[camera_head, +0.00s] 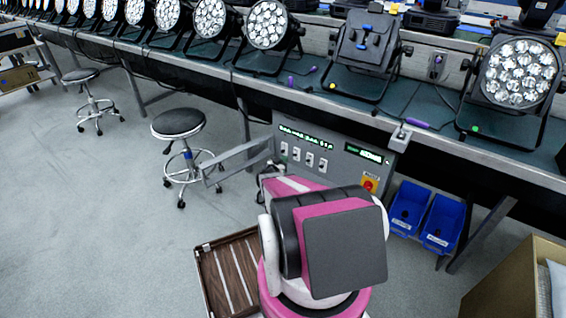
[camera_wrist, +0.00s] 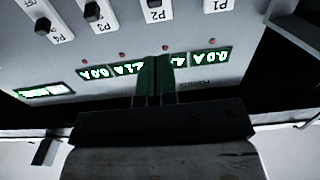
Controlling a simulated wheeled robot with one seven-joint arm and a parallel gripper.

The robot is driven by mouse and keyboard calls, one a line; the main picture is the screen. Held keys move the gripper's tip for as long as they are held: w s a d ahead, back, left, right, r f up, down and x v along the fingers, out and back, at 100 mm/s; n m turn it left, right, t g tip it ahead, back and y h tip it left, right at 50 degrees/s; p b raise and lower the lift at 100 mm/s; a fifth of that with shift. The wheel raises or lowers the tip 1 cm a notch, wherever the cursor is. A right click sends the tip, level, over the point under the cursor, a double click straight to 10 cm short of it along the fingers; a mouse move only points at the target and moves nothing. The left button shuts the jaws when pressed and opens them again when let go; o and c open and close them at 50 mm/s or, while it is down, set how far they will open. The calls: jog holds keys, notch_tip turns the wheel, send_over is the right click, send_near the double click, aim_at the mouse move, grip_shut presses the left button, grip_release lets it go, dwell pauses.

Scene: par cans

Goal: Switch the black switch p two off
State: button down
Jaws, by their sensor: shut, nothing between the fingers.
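The switch panel is a grey control box (camera_head: 340,150) under the bench, with a row of small switches on white plates. In the wrist view the panel appears upside down. The black switch P2 (camera_wrist: 154,3) is cut by the top edge, above its label, so its position cannot be read. Black switches P3 (camera_wrist: 92,11) and P4 (camera_wrist: 43,25) stand to its left. My gripper (camera_wrist: 155,62) is shut and empty, its fingertips over the green-lit displays and below the P2 label in the picture. I cannot tell whether they touch the panel.
A red emergency button on a yellow plate (camera_head: 369,184) sits at the panel's lower right.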

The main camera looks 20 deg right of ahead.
jog(key=shift+x, duration=4.55)
jog(key=shift+f, duration=0.85)
jog(key=shift+s+a, duration=0.1)
jog(key=shift+a, duration=0.05)
send_near(296, 152)
jog(key=shift+w+d+r, duration=0.2)
jog(key=shift+d+r, duration=0.15)
jog(key=shift+d, duration=0.2)
jog(key=shift+w+d+r, duration=0.25)
jog(key=shift+d+r, duration=0.1)
jog(key=shift+d, duration=0.2)
